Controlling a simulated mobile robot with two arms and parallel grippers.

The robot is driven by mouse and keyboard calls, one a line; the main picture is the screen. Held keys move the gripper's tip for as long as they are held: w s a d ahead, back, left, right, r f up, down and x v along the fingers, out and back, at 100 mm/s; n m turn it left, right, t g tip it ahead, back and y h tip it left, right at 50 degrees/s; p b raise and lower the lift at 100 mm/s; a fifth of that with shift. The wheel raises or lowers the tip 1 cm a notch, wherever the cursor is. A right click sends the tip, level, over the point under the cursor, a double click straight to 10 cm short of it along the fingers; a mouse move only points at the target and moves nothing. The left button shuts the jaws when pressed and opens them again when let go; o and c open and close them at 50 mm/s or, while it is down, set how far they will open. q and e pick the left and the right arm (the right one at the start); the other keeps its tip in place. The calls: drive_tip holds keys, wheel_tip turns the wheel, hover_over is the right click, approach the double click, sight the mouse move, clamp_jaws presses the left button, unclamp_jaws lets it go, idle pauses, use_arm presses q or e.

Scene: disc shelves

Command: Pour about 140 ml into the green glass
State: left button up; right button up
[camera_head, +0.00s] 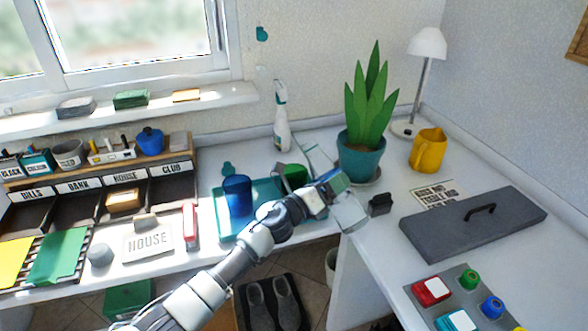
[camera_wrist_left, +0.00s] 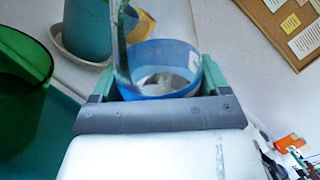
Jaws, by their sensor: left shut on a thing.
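The green glass (camera_head: 292,175) stands at the back right of a teal tray (camera_head: 222,224), partly hidden by my left gripper. In the left wrist view the green glass (camera_wrist_left: 20,85) is at the left edge, apart from my fingers. A blue glass (camera_head: 237,196) stands on the tray to its left. My left gripper (camera_head: 326,188) is beside the green glass, on its right. It is shut on a clear vessel with a blue band (camera_wrist_left: 165,65). My right gripper is out of view.
A potted plant (camera_head: 362,160) and a yellow jug (camera_head: 428,150) stand behind to the right. A white spray bottle (camera_head: 282,125) stands at the back. A small black object (camera_head: 380,204) and a grey lidded box (camera_head: 473,228) lie right of the gripper.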

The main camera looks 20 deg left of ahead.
sight(331, 166)
use_arm(q)
drive_tip(key=r+m, duration=0.1)
drive_tip(key=m, duration=0.1)
drive_tip(key=r+m+g+p, duration=0.1)
drive_tip(key=m, duration=0.1)
drive_tip(key=shift+w+a+p, duration=0.1)
drive_tip(key=shift+a+p, duration=0.1)
drive_tip(key=shift+p, duration=0.1)
wheel_tip(331, 166, up, 2)
drive_tip(key=shift+r+m+p, duration=0.15)
drive_tip(key=shift+m+p, duration=0.35)
drive_tip(key=shift+p, duration=0.65)
drive_tip(key=shift+r+p, duration=0.35)
drive_tip(key=shift+p, duration=0.05)
drive_tip(key=m+g, duration=0.1)
drive_tip(key=m, duration=0.2)
drive_tip(key=shift+a+f, duration=0.1)
drive_tip(key=shift+f, duration=0.05)
drive_tip(key=shift+w+a+f+m+p, duration=0.1)
drive_tip(key=shift+f+m+p, duration=0.1)
drive_tip(key=shift+m+p, duration=0.3)
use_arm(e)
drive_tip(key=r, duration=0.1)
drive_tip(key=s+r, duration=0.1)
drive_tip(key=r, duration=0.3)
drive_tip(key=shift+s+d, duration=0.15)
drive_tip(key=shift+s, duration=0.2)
use_arm(q)
drive_tip(key=shift+f, duration=0.1)
